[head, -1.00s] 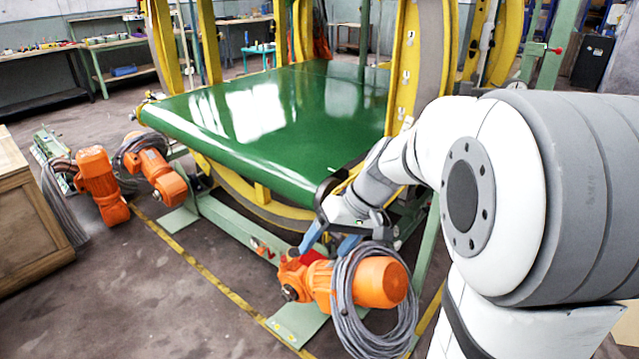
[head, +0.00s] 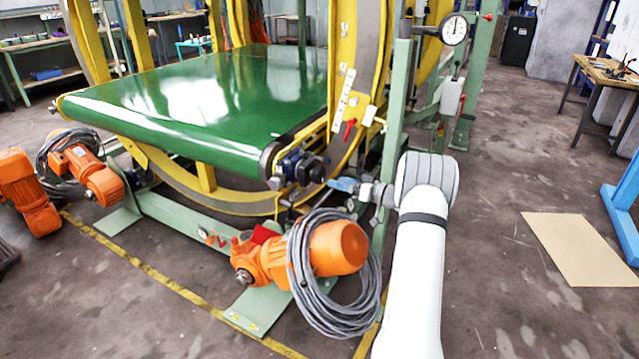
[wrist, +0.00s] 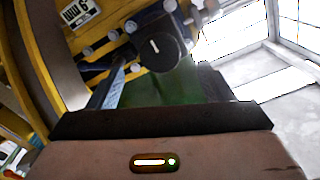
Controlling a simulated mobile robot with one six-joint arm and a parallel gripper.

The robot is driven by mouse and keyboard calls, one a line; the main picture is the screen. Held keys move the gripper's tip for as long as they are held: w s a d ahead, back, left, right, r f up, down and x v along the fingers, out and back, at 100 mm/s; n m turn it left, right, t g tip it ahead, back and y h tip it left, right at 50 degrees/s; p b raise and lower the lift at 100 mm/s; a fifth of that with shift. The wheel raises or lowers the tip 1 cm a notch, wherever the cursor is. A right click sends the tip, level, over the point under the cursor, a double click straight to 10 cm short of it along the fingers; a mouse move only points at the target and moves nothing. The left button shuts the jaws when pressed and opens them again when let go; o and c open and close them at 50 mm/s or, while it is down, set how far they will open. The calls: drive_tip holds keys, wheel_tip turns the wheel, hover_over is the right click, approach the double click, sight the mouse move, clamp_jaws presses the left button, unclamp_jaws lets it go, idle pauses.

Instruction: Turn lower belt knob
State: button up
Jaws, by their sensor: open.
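A dark round knob (head: 313,170) sits at the near right end of the green belt (head: 200,100), on a dark blue mount. In the wrist view the knob (wrist: 157,47) shows as a dark cylinder with a white mark on its face, ahead of my gripper. My gripper (head: 336,184), with blue fingers, is just right of and slightly below the knob in the head view. It is open, with nothing seen between its fingers. One blue finger shows at left in the wrist view; the other is not clear. I cannot tell whether a finger touches the knob.
An orange motor with a coiled grey cable (head: 335,265) stands below my gripper. A green post (head: 395,110) with a dial gauge (head: 454,29) rises behind. A red lever (head: 349,129) is above the knob. The floor at right is clear around a beige sheet (head: 578,248).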

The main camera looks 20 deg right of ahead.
sight(322, 177)
drive_tip(key=x, duration=0.7)
drive_tip(key=shift+w+a, duration=0.15)
drive_tip(key=shift+w, duration=0.1)
drive_tip(key=shift+c, duration=0.5)
